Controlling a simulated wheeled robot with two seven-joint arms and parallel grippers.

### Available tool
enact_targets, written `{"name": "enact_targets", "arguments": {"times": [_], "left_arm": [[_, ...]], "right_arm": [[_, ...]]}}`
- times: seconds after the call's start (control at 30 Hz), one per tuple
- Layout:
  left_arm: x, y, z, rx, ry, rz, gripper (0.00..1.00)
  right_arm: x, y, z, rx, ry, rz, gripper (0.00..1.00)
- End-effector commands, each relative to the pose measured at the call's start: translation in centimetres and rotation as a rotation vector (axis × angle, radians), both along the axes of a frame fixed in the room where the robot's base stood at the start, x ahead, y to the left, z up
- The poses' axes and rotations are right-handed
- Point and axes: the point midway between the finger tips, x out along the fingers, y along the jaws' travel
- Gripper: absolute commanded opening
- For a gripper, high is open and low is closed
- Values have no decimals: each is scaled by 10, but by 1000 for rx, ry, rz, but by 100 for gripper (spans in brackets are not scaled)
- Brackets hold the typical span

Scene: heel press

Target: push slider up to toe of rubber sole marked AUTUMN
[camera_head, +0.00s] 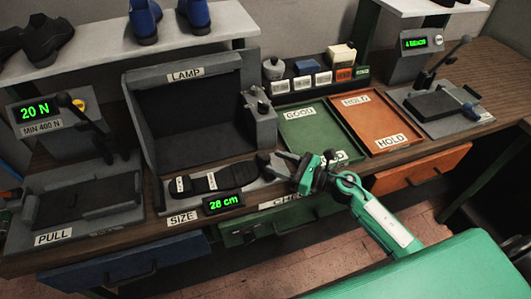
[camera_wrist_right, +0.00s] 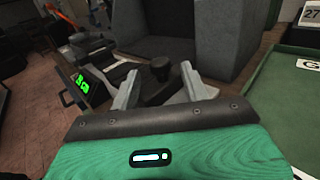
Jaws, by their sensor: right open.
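A black rubber sole (camera_head: 235,174) lies on the grey size gauge (camera_head: 197,205), with small white tags on it too small to read. The gauge's display (camera_head: 224,203) reads 28 cm. The dark slider knob (camera_head: 264,160) is at the sole's right end; I cannot tell whether slider and sole touch. My right gripper (camera_head: 283,168) is at the right end of the gauge, open. In the right wrist view the knob (camera_wrist_right: 160,69) stands between and just beyond the spread fingers (camera_wrist_right: 162,90). My left gripper is not in view.
The grey LAMP booth (camera_head: 187,75) rises behind the gauge. A green GOOD tray (camera_head: 322,137) and an orange HOLD tray (camera_head: 387,122) lie to the right. The PULL device (camera_head: 55,237) stands at the left, and another lever device (camera_head: 433,105) at the right.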

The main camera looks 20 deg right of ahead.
Motion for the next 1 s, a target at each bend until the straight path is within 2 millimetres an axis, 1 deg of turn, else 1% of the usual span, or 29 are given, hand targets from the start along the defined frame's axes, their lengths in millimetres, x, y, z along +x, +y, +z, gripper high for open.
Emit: {"name": "enact_targets", "arguments": {"times": [0.03,0.1,0.3,0.43,0.67,0.8,0.83,1.0], "left_arm": [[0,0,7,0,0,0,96],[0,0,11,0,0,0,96],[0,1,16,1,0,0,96],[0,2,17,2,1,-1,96],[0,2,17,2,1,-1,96],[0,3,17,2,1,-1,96],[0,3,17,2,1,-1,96],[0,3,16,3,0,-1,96]], "right_arm": [[7,7,5,3,-1,-1,46],[15,16,4,2,-1,0,46],[29,30,1,0,0,-1,46],[31,34,0,0,0,-1,46],[31,34,0,0,0,-1,46],[31,34,0,0,0,-1,18],[31,34,0,0,0,-1,14],[31,35,-1,0,0,0,14]]}}
